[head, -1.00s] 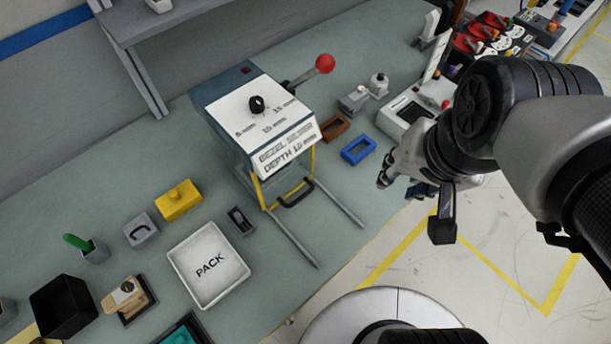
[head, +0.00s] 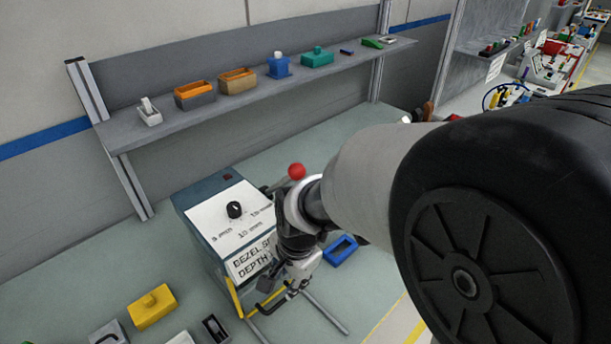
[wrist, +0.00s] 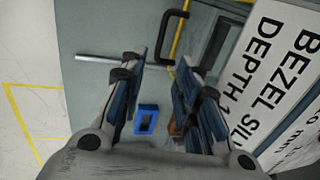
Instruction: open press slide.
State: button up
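The press (head: 215,232) is a blue-grey box with a white top, a black dial and a front label reading bezel and depth. A yellow frame (head: 235,297) with a black pull handle (head: 264,310) is at its front, above metal rails (head: 325,315). My gripper (head: 284,298) is in front of the press, close to the handle and partly covering the frame. In the wrist view my gripper (wrist: 160,62) is open, with a clear gap between its fingers. The handle (wrist: 172,38) lies just beyond the fingertips; I cannot tell whether they touch.
A red-knobbed lever (head: 297,171) rises beside the press. A blue tray (head: 341,250) lies right of my gripper. A yellow block (head: 152,306) is at lower left. A shelf (head: 255,92) with several parts runs behind. My arm hides much of the right side.

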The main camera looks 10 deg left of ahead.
aim_at(284, 299)
jog(key=f+b, duration=0.1)
jog(key=f, duration=0.2)
jog(key=w+a+f+b, duration=0.1)
jog(key=f, duration=0.3)
jog(key=f+b, duration=0.1)
jog(key=f, duration=0.3)
jog(key=shift+w+a+f, duration=0.1)
jog(key=shift+w+a, duration=0.1)
jog(key=shift+a, duration=0.15)
jog(key=shift+c, duration=0.2)
grip_shut()
